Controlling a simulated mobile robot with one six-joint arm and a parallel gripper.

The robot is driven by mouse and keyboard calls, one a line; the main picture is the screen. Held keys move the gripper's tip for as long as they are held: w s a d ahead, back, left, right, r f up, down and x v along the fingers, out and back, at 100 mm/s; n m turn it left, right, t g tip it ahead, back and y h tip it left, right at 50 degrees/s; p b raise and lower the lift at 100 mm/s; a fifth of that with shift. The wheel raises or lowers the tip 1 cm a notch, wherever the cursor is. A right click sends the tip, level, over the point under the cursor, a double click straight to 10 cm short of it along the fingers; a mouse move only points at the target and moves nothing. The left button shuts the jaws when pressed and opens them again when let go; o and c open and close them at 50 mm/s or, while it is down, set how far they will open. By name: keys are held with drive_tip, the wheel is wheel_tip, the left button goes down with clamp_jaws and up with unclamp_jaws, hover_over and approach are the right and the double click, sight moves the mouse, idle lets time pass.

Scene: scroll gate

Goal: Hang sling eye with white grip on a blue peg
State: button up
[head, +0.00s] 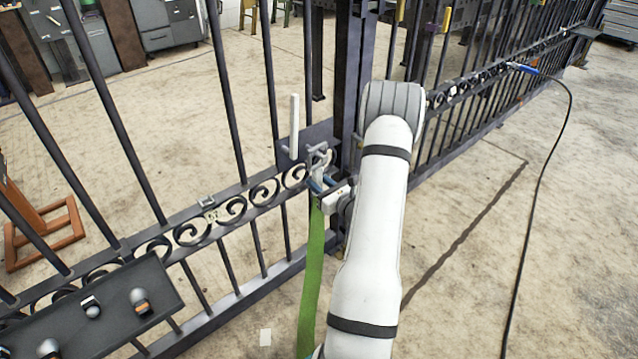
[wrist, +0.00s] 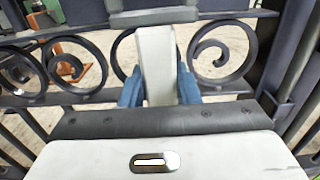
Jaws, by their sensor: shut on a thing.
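My gripper (head: 322,186) is at the gate beside the dark post, its blue fingers shut on a white grip. In the wrist view the pale grip (wrist: 156,62) stands between the two blue fingertips (wrist: 159,88). A green sling strap (head: 314,270) hangs down below my gripper. The sling eye cannot be made out clearly at the fingers. An upright white rod (head: 294,127) stands just left of my gripper, apart from it. I cannot make out a blue peg for certain in either view.
The dark barred gate (head: 258,195) with scrollwork runs across the view. A dark tray (head: 110,318) with several small items is at lower left. A black cable (head: 545,190) with a blue end hangs at right. Yellow pieces (head: 446,20) sit on far bars. Open floor lies front right.

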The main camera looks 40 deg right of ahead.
drive_tip(key=shift+r, duration=0.55)
drive_tip(key=s, duration=0.7)
drive_tip(key=shift+d, duration=0.25)
idle(0.4)
drive_tip(key=shift+s, duration=0.1)
drive_tip(key=shift+s+d, duration=0.2)
drive_tip(key=shift+s, duration=2.2)
